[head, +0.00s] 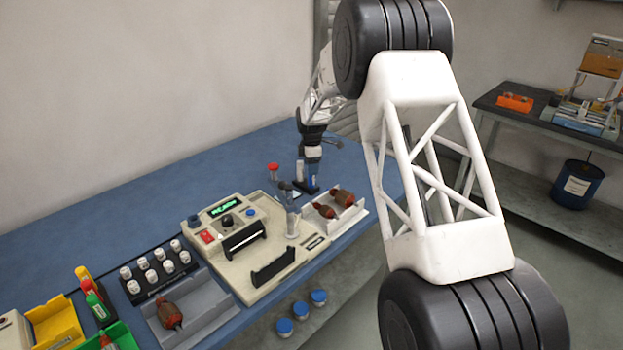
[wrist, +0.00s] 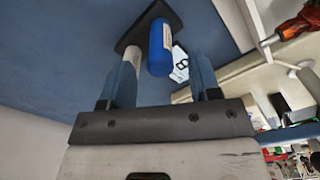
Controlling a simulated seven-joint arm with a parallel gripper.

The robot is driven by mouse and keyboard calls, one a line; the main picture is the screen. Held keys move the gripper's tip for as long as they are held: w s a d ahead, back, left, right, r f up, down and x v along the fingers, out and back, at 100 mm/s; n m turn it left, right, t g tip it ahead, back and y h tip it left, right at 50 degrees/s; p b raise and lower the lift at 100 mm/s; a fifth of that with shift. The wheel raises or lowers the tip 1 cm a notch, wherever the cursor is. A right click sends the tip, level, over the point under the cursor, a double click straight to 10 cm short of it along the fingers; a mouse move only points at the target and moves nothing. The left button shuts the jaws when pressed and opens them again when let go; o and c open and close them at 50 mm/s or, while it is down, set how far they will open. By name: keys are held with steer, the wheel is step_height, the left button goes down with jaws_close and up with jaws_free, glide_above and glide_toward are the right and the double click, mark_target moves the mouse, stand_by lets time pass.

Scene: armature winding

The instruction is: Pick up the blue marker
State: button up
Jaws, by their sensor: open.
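The blue marker (wrist: 159,47) is a short blue cylinder with a pale label, standing on a small dark base in the wrist view. My gripper (wrist: 161,60) is open, with one blue finger on each side of the picture. The marker shows between the fingertips, apparently just beyond them; I cannot tell whether they touch it. A white cylinder (wrist: 133,56) stands beside the marker, close to the left finger. In the head view my gripper (head: 309,164) is over the dark base (head: 305,190) at the back of the blue table, and it largely hides the marker.
A beige machine (head: 235,245) with a red-topped lever (head: 273,168) stands close by. To the right of the machine is a white tray (head: 350,222) with reddish armatures. A black rack (head: 150,290) of white spools and a grey tray (head: 205,325) are nearer. The table behind is clear.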

steer(key=shift+f, duration=1.9)
steer(key=c, duration=1)
steer(key=shift+r, duration=5)
steer(key=shift+s, duration=0.1)
steer(key=s+r, duration=0.1)
steer(key=s, duration=0.3)
steer(key=s+r, duration=0.1)
steer(key=s, duration=0.3)
steer(key=s+r, duration=0.1)
steer(key=s, duration=0.4)
steer(key=shift+s+r, duration=0.1)
steer(key=shift+r, duration=0.3)
